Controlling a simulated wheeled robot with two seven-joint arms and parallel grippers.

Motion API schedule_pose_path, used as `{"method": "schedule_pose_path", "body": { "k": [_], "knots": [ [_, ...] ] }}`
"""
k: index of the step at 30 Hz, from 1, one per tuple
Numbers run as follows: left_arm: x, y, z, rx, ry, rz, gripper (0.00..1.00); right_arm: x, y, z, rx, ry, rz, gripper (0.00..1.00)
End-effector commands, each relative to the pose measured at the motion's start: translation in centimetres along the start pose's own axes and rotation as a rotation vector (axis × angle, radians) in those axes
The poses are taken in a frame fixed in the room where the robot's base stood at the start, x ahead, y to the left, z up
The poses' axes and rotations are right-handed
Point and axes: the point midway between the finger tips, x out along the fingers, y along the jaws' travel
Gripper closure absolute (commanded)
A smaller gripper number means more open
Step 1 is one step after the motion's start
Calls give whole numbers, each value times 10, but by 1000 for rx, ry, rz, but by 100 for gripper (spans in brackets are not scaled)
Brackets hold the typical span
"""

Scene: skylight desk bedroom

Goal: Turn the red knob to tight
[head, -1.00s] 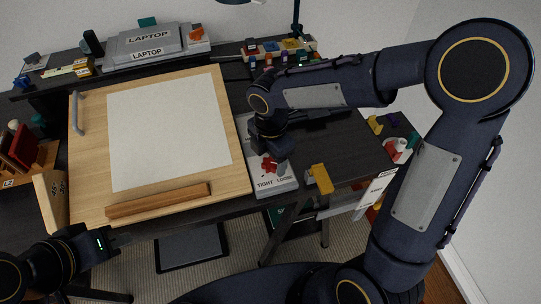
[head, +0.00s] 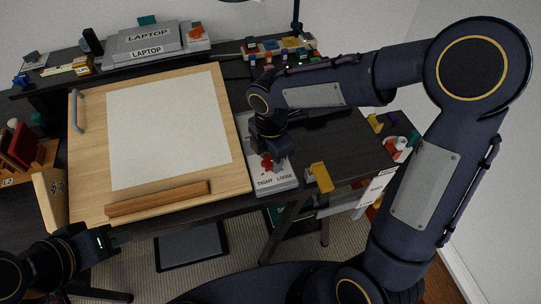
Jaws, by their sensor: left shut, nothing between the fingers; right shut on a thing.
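The red knob (head: 267,163) sits on a pale base plate (head: 284,186) marked "TIGHT" and "LOOSE" at its front end, to the right of the drawing board. My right gripper (head: 267,153) reaches down over the plate and is shut on the red knob. The gripper hides part of the knob, so its exact angle is hard to read. My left gripper (head: 116,240) is shut and empty at the lower left, in front of the desk and away from the knob.
A wooden drawing board (head: 238,158) with a white sheet (head: 168,130) fills the desk's middle, with a wooden bar (head: 158,199) along its front. A yellow bracket (head: 320,177) is right of the plate. Laptop boxes (head: 150,42) stand behind.

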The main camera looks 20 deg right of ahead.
Motion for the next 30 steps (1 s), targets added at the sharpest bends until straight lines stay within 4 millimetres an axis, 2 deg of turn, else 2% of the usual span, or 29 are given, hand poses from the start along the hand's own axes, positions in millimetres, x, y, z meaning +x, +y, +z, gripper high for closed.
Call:
{"method": "schedule_pose_path", "body": {
  "k": [8, 30],
  "knots": [
    [8, -4, 4, 0, 0, 0, 100, 1, 0, 0, 183, -2, 1, 82],
    [28, -13, 14, 0, 0, 0, 100, 1, 0, 0, 884, -2, 2, 82]
  ]
}}
